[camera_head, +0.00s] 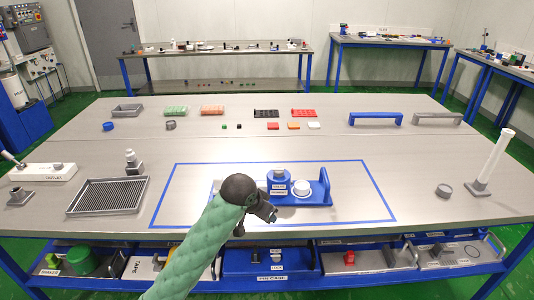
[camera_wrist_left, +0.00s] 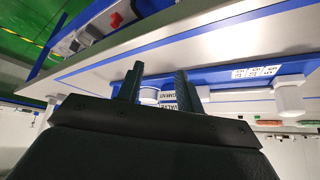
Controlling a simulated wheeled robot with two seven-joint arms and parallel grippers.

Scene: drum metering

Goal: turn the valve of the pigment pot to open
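The blue pigment pot (camera_head: 279,177) with a white label stands on a blue base (camera_head: 317,199) inside the blue-outlined rectangle. A white round knob (camera_head: 302,187) sits beside it on the base; I cannot tell whether it is the valve. My left gripper (camera_head: 271,216) is just in front of the pot and hides part of the base. In the left wrist view its two fingers (camera_wrist_left: 160,82) stand apart, with a blue and white part and a partly hidden label showing between and behind them. I see nothing held. The valve's position is unclear. My right gripper is out of view.
A white tube (camera_head: 494,160) stands on the right near a grey ring (camera_head: 443,190). A blue upright (camera_head: 324,184) rises at the base's right end.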

